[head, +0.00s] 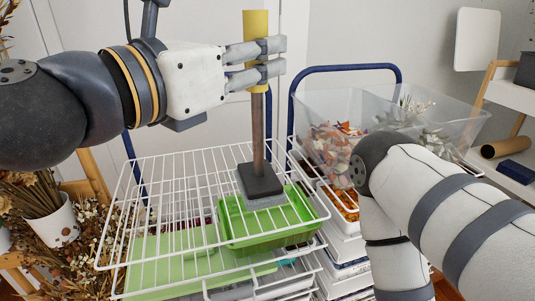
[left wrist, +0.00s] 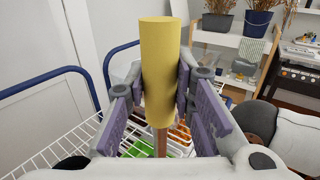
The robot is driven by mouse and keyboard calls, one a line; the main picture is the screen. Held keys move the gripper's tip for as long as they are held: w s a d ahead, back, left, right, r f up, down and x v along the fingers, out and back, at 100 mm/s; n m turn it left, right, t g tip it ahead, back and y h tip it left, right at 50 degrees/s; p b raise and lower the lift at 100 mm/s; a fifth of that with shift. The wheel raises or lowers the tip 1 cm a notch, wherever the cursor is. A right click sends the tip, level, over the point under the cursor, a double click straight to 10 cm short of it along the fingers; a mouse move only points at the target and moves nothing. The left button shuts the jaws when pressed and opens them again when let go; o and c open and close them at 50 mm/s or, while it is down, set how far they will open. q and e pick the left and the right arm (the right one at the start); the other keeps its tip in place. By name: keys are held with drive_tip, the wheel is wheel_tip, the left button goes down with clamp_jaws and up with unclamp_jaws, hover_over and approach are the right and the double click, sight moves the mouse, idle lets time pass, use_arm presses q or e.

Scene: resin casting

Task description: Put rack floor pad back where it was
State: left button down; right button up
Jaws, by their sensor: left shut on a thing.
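My left gripper (head: 270,58) is shut on the yellow handle (head: 256,25) of an upright tool, which also fills the middle of the left wrist view (left wrist: 160,70). A brown shaft (head: 258,125) runs down from the handle to a dark block with a grey pad (head: 262,202) under it. This foot is over the white wire rack (head: 160,180), above a green tray (head: 235,238). I cannot tell whether it touches the wires. Which piece is the rack floor pad is not certain; the grey pad is at the tool's foot. My right gripper is out of view.
A clear bin (head: 455,115) of scraps stands behind my right arm. A blue tubular frame (head: 345,69) rises behind the rack. A potted dried plant (head: 50,222) is at left. White shelves (head: 505,98) stand at right.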

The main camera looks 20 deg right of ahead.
use_arm(q)
drive_tip(key=w+d+f+b, duration=0.2)
drive_tip(key=w+d+f, duration=0.3)
drive_tip(key=w+f, duration=0.6)
drive_tip(key=shift+w+f, duration=0.3)
drive_tip(key=shift+f, duration=0.5)
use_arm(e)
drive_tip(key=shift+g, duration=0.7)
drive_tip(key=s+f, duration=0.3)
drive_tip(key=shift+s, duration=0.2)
use_arm(q)
drive_tip(key=shift+d, duration=0.1)
drive_tip(key=shift+f+b, duration=0.3)
drive_tip(key=c, duration=1.6)
unclamp_jaws()
drive_tip(key=shift+o, duration=1.2)
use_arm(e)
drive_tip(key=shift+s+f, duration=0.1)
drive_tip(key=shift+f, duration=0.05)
use_arm(q)
drive_tip(key=shift+r, duration=0.1)
